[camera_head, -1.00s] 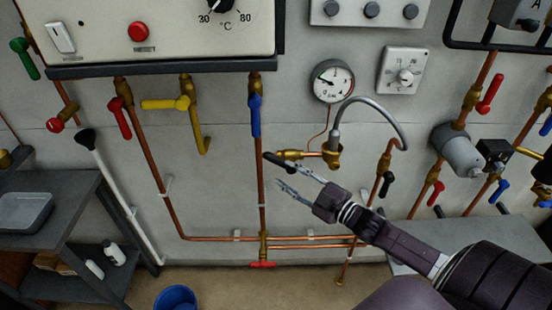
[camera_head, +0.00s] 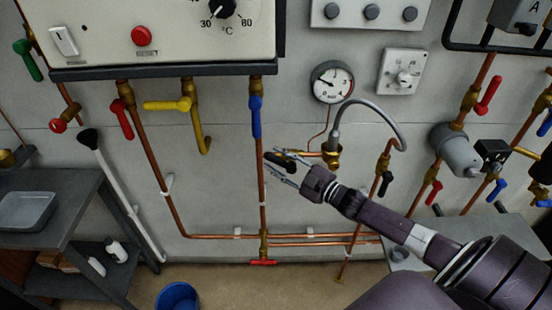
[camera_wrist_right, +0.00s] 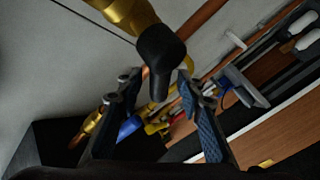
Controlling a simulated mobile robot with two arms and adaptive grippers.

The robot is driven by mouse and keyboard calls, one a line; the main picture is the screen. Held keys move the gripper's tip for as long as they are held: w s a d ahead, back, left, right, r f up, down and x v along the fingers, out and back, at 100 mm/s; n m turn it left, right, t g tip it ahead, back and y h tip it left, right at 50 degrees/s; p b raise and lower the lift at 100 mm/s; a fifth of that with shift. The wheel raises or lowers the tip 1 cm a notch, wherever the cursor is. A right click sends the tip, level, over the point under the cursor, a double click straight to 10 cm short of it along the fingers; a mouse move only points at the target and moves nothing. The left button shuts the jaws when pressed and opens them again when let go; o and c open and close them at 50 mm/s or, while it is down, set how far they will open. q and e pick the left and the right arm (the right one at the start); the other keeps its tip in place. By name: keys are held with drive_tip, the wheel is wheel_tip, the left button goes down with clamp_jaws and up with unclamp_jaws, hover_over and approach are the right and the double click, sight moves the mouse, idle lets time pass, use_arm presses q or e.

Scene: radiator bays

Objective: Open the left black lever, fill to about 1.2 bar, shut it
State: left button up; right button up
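The left black lever (camera_head: 279,161) sits on a brass valve at the left end of the filling fitting (camera_head: 331,155). It points left. My right gripper (camera_head: 272,163) is at the lever. Its two blue-padded fingers (camera_wrist_right: 160,100) are apart, on either side of the lever's end, with gaps visible. The pressure gauge (camera_head: 332,82) hangs above; its needle points to the upper left, and the value is too small to read. My left gripper is not in view.
A grey hose (camera_head: 375,106) arches from the fitting to a second valve with a black lever (camera_head: 386,184). A blue lever (camera_head: 256,116) and a vertical copper pipe (camera_head: 262,200) are just left of my gripper. A blue bucket (camera_head: 177,297) stands on the floor.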

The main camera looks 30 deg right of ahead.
drive_tip(key=shift+w+a, duration=0.1)
drive_tip(key=shift+w, duration=0.2)
clamp_jaws()
